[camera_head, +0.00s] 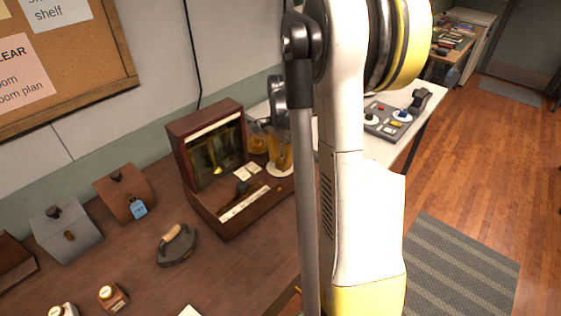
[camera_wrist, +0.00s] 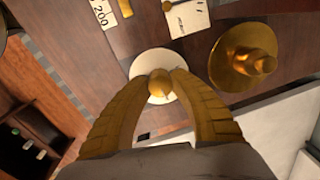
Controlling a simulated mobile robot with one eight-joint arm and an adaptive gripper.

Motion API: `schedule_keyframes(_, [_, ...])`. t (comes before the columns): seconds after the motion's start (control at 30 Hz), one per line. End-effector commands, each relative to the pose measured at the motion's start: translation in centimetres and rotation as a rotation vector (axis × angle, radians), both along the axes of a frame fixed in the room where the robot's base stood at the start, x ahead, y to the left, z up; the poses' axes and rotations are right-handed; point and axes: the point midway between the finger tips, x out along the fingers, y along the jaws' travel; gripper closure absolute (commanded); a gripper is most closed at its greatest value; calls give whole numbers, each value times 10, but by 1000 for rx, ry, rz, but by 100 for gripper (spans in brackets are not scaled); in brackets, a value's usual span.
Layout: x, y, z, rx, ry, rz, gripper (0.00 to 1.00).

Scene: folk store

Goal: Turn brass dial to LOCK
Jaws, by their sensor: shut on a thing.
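The brass dial shows in the wrist view as a small rounded brass knob (camera_wrist: 160,86) on a round white plate (camera_wrist: 145,64). My gripper (camera_wrist: 161,78) has its two ribbed yellow fingers closed on the knob from both sides. In the head view the white plate (camera_head: 279,171) lies at the right side of the wooden box, with my gripper (camera_head: 280,160) over it. My fingers cover the dial there. I cannot read any LOCK mark or tell where the dial points.
An open wooden box (camera_head: 228,219) stands left of the dial. A larger brass piece (camera_wrist: 243,57) sits close beside it. A control panel (camera_head: 388,120) stands behind my arm.

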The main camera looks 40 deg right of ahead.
Motion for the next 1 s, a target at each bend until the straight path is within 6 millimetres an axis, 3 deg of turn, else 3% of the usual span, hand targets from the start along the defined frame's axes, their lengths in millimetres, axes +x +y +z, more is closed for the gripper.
schedule_keyframes(1.0, [0,-1,0,0,0,898,100])
